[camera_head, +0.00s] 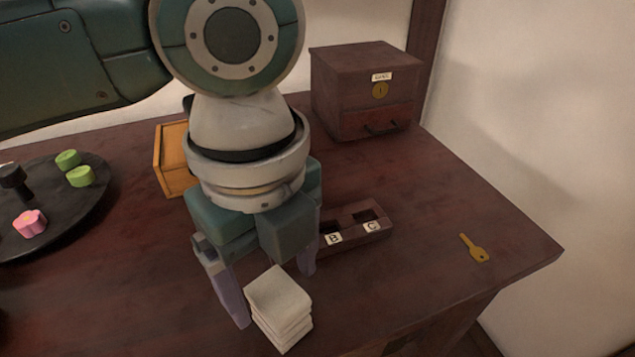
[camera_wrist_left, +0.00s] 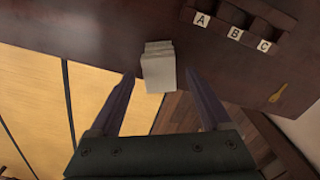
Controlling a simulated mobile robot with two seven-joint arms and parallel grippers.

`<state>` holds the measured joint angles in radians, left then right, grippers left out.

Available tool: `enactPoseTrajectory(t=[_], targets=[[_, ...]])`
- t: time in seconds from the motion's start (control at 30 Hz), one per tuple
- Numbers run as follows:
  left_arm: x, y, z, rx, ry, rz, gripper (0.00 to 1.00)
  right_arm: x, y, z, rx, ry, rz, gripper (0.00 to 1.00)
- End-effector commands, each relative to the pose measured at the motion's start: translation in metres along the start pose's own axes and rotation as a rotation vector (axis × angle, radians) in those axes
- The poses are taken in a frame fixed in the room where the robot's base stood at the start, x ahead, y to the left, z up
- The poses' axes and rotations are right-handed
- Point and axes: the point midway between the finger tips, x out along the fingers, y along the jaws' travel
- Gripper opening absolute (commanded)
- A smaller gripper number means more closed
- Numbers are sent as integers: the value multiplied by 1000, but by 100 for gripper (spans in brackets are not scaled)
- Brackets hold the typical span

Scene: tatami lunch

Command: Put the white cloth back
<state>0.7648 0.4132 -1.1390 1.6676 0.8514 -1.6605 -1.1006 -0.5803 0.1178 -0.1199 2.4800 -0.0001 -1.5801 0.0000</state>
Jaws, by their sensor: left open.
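The white cloth (camera_head: 279,303) is a folded, stacked square lying near the front edge of the dark red table. It also shows in the left wrist view (camera_wrist_left: 159,72), beyond and between the fingertips. My left gripper (camera_head: 272,297) is open above the table, its two purple fingers spread on either side of the cloth in the head view. In the left wrist view my left gripper (camera_wrist_left: 164,82) is empty, and I see no contact with the cloth. My right gripper is not in view.
A wooden rack (camera_head: 357,231) with compartments labelled A, B and C stands behind the cloth. A brass key (camera_head: 473,248) lies at the right. A dark box with a drawer (camera_head: 364,88), an orange box (camera_head: 172,158) and a black round tray (camera_head: 84,208) with sweets stand around.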

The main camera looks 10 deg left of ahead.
Motion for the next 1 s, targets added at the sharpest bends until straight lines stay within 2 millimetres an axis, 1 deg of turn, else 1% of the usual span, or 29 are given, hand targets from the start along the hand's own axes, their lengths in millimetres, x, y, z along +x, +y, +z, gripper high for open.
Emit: enactPoseTrajectory(t=[0.03,0.1,0.2,0.3,0.4,0.53,0.57,0.67,0.77,0.83,0.87,0.9,0.97,1.0], targets=[[-17,-1,0,0,0,-3,82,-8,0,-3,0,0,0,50],[-31,-1,0,0,0,-3,82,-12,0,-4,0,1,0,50],[-46,-1,0,0,1,-1,82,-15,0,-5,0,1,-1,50],[-56,0,0,-1,0,-1,82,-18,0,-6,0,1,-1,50],[-61,0,0,0,1,1,82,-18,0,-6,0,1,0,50],[-60,0,-4,-9,9,-4,82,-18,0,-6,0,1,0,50],[-58,1,-7,-20,17,-10,82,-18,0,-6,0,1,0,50],[-51,2,-28,-103,76,-53,82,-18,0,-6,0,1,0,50],[-44,4,-56,-292,176,-124,82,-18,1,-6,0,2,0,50],[-42,7,-70,-488,251,-173,82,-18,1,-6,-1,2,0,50],[-41,9,-72,-583,280,-192,82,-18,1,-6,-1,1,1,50],[-39,13,-73,-714,313,-212,82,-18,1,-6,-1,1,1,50],[-36,23,-69,-923,349,-235,82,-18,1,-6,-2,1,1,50],[-34,33,-63,-1066,360,-245,82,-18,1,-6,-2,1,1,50]])
